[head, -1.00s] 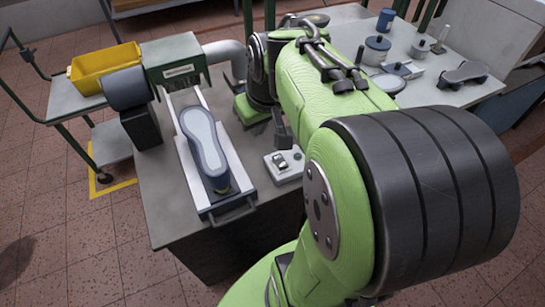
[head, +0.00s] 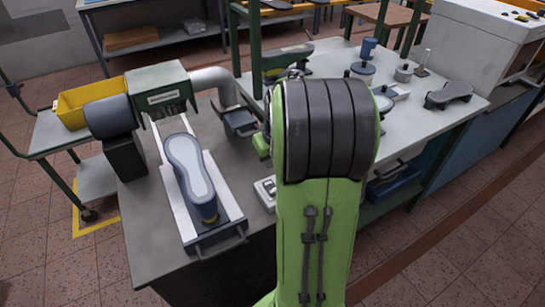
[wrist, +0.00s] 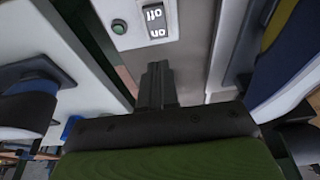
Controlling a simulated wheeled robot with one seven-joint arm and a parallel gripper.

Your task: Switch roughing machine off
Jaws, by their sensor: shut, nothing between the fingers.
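The roughing machine (head: 160,78) is a green housing with a dark roller at the left of the bench in the head view. Its small pale switch box (head: 265,192) is beside the slide, partly hidden by my arm. In the wrist view the switch box (wrist: 180,30) shows a dark rocker switch (wrist: 155,22) marked "off" and "on", upside down, and a round green button (wrist: 119,27). I cannot tell which side is pressed. My gripper (wrist: 158,68) is shut and empty, its fingertips just short of the box in that view. My arm hides it in the head view.
A grey-blue shoe last (head: 190,170) lies on the slide left of the switch box. A yellow bin (head: 85,102) is on a cart at the left. The right table (head: 430,110) holds tins and a dark last.

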